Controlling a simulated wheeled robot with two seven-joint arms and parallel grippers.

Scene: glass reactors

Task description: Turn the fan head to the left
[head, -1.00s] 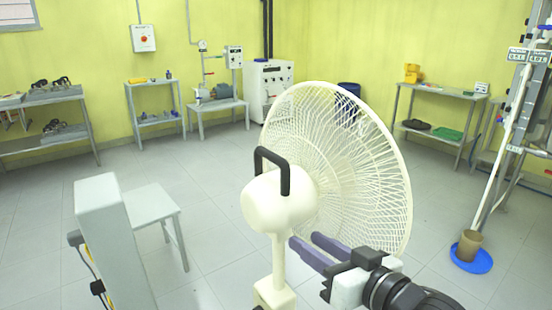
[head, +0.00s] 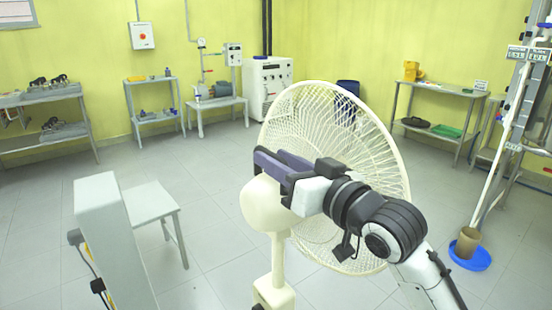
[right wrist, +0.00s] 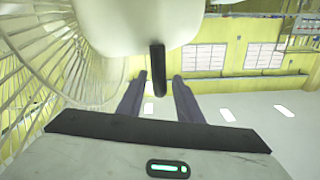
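The fan is cream white, with a round wire cage (head: 375,150) facing away to the right and a rounded motor housing (head: 262,208) on a pole. My right gripper (head: 268,158) is level with the top of the housing and covers the black handle in the head view. In the right wrist view the black handle (right wrist: 157,70) hangs in line with the gap between the two purple fingers (right wrist: 158,82). The fingers are apart, with a gap on both sides of the handle. The cage (right wrist: 60,60) is left of the fingers there. My left gripper is out of view.
A grey stool (head: 150,203) and a pale upright panel (head: 105,240) stand left of the fan. Benches with equipment line the yellow walls. A blue round base with a brown pot (head: 467,243) is on the floor at right. Open floor lies between.

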